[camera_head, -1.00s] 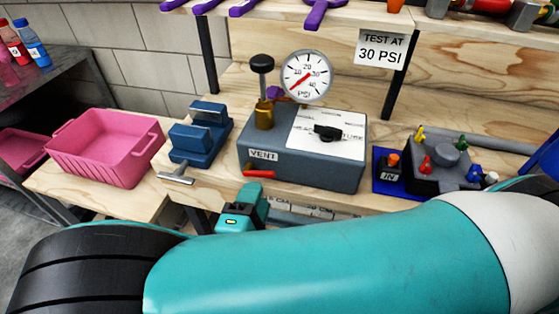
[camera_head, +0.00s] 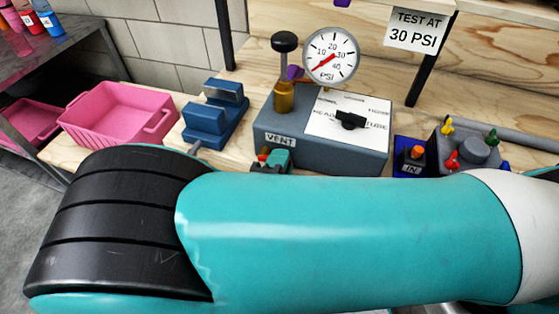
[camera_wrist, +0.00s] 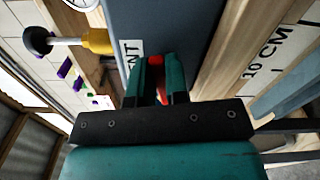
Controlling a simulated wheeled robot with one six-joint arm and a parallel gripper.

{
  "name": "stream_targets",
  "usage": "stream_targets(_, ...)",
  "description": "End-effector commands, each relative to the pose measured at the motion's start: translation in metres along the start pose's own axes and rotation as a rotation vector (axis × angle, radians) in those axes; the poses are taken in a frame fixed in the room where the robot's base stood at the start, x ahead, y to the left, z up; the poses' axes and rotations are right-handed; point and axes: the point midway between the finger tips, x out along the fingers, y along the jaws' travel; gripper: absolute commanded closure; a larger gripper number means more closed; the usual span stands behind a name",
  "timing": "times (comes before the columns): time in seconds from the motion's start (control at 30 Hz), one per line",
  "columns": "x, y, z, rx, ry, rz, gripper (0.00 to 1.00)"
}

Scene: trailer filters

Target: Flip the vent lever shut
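The grey test box (camera_head: 265,122) stands on the wooden bench, with a VENT label (camera_head: 280,140) on its front. The red vent lever (camera_wrist: 156,60) shows in the wrist view in the gap between my gripper's two teal fingers. In the head view, only a small red bit (camera_head: 262,157) of it shows below the label; the rest is hidden by my gripper. My gripper (camera_wrist: 157,75) is at the box front with its fingers apart, around or just in front of the lever; I cannot tell whether they touch it. The gauge (camera_head: 330,55) needle points to the low end.
A brass pump with a black knob (camera_head: 284,42) rises from the box. A blue vise (camera_head: 213,112) and a pink bin (camera_head: 118,112) stand to its left. A blue IN block (camera_head: 411,160) and a grey fitting block (camera_head: 470,150) stand to its right.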

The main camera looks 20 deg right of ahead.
Motion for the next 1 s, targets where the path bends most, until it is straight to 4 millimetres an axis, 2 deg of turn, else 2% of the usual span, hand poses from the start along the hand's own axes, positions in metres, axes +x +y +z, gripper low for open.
stream_targets(0.37,-0.002,-0.011,-0.003,0.235,0.003,0.0,1.0)
stream_targets(0.67,-0.002,-0.011,-0.004,0.251,0.005,-0.002,1.0)
stream_targets(0.7,-0.002,-0.011,-0.004,0.251,0.005,-0.002,0.76)
stream_targets(0.77,-0.002,-0.011,-0.004,0.251,0.005,-0.002,0.62)
stream_targets(0.8,-0.002,-0.011,-0.003,0.25,0.005,-0.002,0.6)
stream_targets(1.0,-0.002,-0.01,-0.003,0.249,0.004,-0.001,0.6)
